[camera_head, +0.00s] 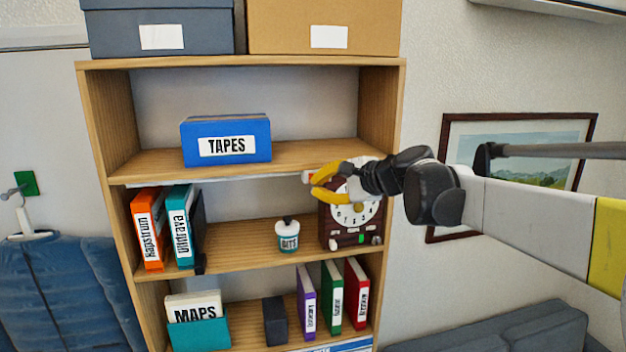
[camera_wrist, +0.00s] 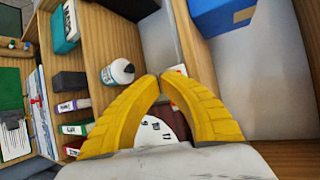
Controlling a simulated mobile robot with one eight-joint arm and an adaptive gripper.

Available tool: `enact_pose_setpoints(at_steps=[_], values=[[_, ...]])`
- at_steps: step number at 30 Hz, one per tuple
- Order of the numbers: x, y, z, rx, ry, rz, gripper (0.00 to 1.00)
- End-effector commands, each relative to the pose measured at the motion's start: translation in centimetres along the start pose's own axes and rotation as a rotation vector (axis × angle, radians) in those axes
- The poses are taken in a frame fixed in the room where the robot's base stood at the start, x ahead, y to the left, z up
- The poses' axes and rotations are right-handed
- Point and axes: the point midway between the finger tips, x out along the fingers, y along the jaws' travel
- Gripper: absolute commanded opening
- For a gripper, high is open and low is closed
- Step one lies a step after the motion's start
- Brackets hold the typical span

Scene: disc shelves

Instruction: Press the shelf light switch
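My gripper (camera_head: 314,184) reaches in from the right, just under the upper shelf board and in front of the clock's upper left. Its yellow fingertips meet in the wrist view (camera_wrist: 160,77), with nothing seen between them. A small white-and-red part (camera_head: 308,177) shows right beside the fingertips, under the board's front edge. It may be the light switch; a small pale and red piece also shows behind the tips in the wrist view (camera_wrist: 178,70). I cannot tell whether the fingers touch it. A pale strip (camera_head: 240,178) runs along the board's underside.
The dark red clock (camera_head: 338,236) stands close below the fingers. A BITS jar (camera_head: 288,237) stands to its left. A blue TAPES box (camera_head: 226,142) sits on the shelf above. Binders (camera_head: 150,228) fill the left end. The middle shelf's centre has some free room.

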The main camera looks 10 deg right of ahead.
Motion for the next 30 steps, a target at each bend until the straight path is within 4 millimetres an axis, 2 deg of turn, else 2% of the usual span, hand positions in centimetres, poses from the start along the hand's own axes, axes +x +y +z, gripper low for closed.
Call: enact_pose_setpoints(at_steps=[10,24,30], values=[[-0.4,0.2,0.2,0.0,0.0,0.0,0.0],[-4.4,2.3,2.3,0.001,0.0,0.0,0.0],[-4.9,2.6,2.6,0.001,0.0,0.0,0.0]])
